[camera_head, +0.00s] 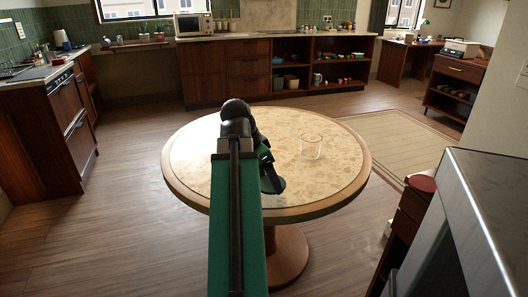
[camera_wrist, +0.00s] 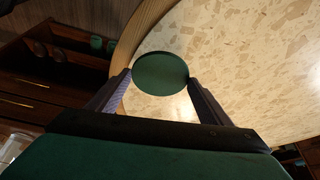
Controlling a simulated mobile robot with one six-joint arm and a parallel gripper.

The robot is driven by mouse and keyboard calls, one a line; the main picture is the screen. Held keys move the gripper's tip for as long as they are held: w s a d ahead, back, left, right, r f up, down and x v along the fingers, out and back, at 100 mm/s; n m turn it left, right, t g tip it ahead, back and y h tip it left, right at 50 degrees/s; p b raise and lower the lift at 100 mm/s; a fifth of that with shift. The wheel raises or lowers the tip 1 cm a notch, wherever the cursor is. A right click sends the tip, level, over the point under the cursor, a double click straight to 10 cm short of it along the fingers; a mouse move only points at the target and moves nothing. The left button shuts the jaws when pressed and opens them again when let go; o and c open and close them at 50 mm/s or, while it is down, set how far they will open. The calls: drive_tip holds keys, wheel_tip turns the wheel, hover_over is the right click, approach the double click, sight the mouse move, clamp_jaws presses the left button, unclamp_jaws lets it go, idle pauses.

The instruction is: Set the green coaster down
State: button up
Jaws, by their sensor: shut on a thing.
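The green coaster (camera_wrist: 161,73) is a flat round disc, held between the two fingertips of my gripper (camera_wrist: 160,80) in the wrist view. My gripper is shut on it by its edges. Behind it in that view lies the pale speckled top of the round table (camera_wrist: 245,50); I cannot tell the height of the coaster above it. In the head view my gripper (camera_head: 272,184) is over the front right part of the round table (camera_head: 190,165), and the coaster is hidden there.
A clear glass (camera_head: 311,147) stands on the right half of the table, beyond my gripper. The left part of the tabletop is bare. A steel-sided appliance (camera_head: 470,220) and a dark cabinet with a red round object (camera_head: 422,183) stand at the right.

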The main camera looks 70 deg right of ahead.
drive_tip(key=shift+d+r+p, duration=0.1)
drive_tip(key=shift+r+p, duration=0.1)
drive_tip(key=shift+p, duration=0.4)
drive_tip(key=shift+w+d+p, duration=0.15)
drive_tip(key=shift+d+p, duration=0.15)
drive_tip(key=shift+p, duration=0.8)
drive_tip(key=p, duration=0.3)
drive_tip(key=d+p, duration=0.1)
drive_tip(key=p, duration=0.3)
drive_tip(key=shift+w+d+p, duration=0.15)
drive_tip(key=shift+w+p, duration=0.15)
drive_tip(key=p, duration=1)
drive_tip(key=shift+w+d+f, duration=0.1)
drive_tip(key=shift+w+f, duration=0.05)
drive_tip(key=shift+w+d+f, duration=0.1)
drive_tip(key=shift+w+d, duration=0.2)
drive_tip(key=shift+d, duration=0.25)
drive_tip(key=shift+w+d+f, duration=0.1)
drive_tip(key=shift+w+d, duration=0.15)
drive_tip(key=shift+d, duration=0.25)
drive_tip(key=shift+w+d+f+p, duration=0.2)
drive_tip(key=shift+w+d+p, duration=0.2)
drive_tip(key=shift+w+d, duration=0.85)
drive_tip(key=shift+w+d+f+p, duration=0.15)
drive_tip(key=shift+w+d+p, duration=0.3)
drive_tip(key=shift+d, duration=1.55)
drive_tip(key=shift+w+d+f+p, duration=0.3)
drive_tip(key=shift+w+d, duration=0.55)
drive_tip(key=shift+d, duration=0.75)
drive_tip(key=shift+r, duration=0.1)
